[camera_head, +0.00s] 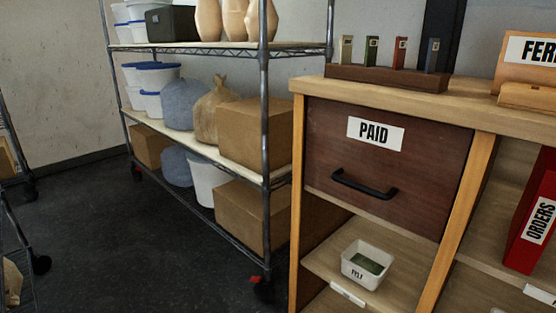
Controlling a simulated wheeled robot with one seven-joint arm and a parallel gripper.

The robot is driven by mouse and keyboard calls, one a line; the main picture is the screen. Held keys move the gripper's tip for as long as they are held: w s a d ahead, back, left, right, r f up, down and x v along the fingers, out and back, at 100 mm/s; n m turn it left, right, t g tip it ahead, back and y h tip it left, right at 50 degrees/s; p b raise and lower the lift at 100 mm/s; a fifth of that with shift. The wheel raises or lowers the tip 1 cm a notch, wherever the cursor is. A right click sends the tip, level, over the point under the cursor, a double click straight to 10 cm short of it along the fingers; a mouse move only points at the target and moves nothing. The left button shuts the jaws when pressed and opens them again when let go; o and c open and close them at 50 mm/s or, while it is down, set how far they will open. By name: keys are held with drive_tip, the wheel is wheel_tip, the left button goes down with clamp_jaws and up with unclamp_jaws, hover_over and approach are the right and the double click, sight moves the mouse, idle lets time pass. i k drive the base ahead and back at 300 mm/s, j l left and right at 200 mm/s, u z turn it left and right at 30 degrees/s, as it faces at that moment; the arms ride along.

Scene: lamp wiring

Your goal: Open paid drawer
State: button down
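The paid drawer (418,156) is a dark brown wooden front set in the upper left of a light wood cabinet (297,190). It carries a white label (375,133) reading PAID. A black bar handle (363,186) is fixed below the label. The drawer front sits about flush with the cabinet frame and looks closed. My gripper is not in view.
An open shelf below the drawer holds a white bin (367,263) with something green inside. A red ORDERS binder (533,215) stands at right. A wooden stand with several small blocks (390,77) sits on top. A wire rack (264,110) stands left; dark floor (100,230) is clear.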

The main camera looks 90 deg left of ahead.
sight(407, 171)
drive_tip(key=u, duration=2.4)
